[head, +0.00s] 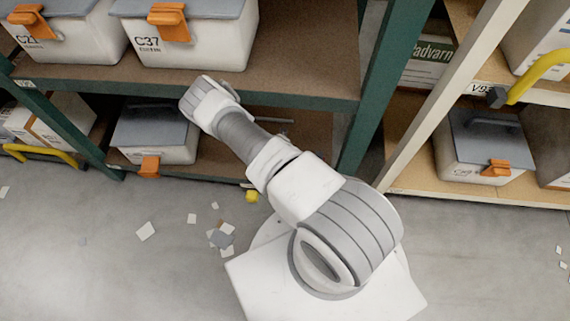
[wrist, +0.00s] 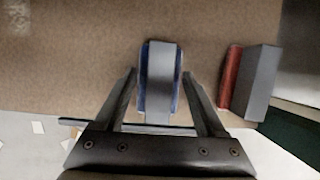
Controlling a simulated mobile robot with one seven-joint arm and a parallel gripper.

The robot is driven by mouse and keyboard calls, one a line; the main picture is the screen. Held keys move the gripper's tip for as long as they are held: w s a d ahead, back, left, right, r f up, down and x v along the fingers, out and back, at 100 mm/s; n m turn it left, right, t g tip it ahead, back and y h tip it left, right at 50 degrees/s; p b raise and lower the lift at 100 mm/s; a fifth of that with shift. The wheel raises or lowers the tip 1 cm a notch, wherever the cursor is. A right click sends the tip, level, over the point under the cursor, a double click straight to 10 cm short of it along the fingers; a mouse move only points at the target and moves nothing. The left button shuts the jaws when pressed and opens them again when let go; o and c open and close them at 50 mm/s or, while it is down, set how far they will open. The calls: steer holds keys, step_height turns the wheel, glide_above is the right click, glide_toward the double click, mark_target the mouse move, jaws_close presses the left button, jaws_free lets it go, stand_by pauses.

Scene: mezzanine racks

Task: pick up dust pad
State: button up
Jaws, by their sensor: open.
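In the wrist view, a blue block with a grey band or top (wrist: 160,80) lies on a brown shelf board, between the fingers of my gripper (wrist: 159,76). It may be the dust pad, but no label shows. The two fingers stand apart on either side of it, with narrow gaps visible. My gripper is open and holds nothing. In the head view my arm reaches to the lower shelf of the green rack, and its own wrist hides the fingers and the block.
A red and grey block (wrist: 250,82) lies right of my gripper. A thin dark bar (wrist: 75,122) crosses near the shelf edge. A grey-lidded bin (head: 155,135) stands left on the lower shelf. A green upright (head: 385,85) stands right. Paper scraps (head: 147,231) litter the floor.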

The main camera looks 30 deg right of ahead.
steer(key=shift+f, duration=0.15)
jaws_close()
stand_by(0.5)
